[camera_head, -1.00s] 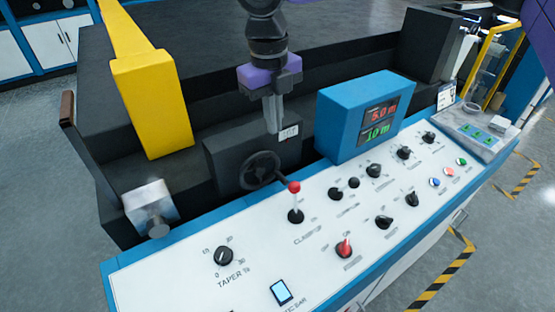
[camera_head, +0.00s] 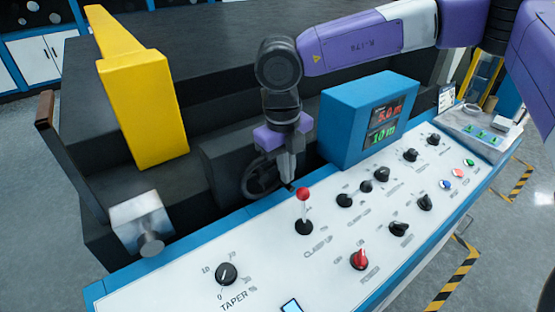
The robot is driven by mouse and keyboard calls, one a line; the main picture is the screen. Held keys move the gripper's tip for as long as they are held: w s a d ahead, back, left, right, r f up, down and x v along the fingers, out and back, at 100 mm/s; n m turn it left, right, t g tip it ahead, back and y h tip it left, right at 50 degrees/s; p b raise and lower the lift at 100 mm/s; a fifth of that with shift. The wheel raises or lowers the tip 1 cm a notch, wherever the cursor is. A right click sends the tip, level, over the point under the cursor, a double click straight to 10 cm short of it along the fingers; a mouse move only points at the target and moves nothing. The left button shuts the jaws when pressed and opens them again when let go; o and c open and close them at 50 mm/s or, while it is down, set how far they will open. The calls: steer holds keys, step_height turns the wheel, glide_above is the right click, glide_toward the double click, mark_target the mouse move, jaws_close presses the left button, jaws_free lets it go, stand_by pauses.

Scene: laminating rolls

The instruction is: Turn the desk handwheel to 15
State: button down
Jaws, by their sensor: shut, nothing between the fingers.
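The desk handwheel (camera_head: 257,180) is a black spoked wheel on the front of a dark box behind the white control panel. My gripper (camera_head: 287,183) points down, its grey fingers shut and empty. In the picture the fingertips overlap the right side of the wheel's rim; I cannot tell whether they touch it. The small white counter beside the wheel is hidden behind my gripper, so its reading does not show.
A red-knobbed lever (camera_head: 303,212) stands just right of and below my fingertips. A blue display box (camera_head: 368,120) reads 5.0 m and 10 m. Several black knobs and a red knob (camera_head: 359,259) cover the panel. A yellow post (camera_head: 146,110) rises at left.

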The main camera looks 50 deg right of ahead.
steer(key=shift+f, duration=0.3)
steer(key=shift+f+y+b, duration=0.25)
steer(key=shift+y+b, duration=0.15)
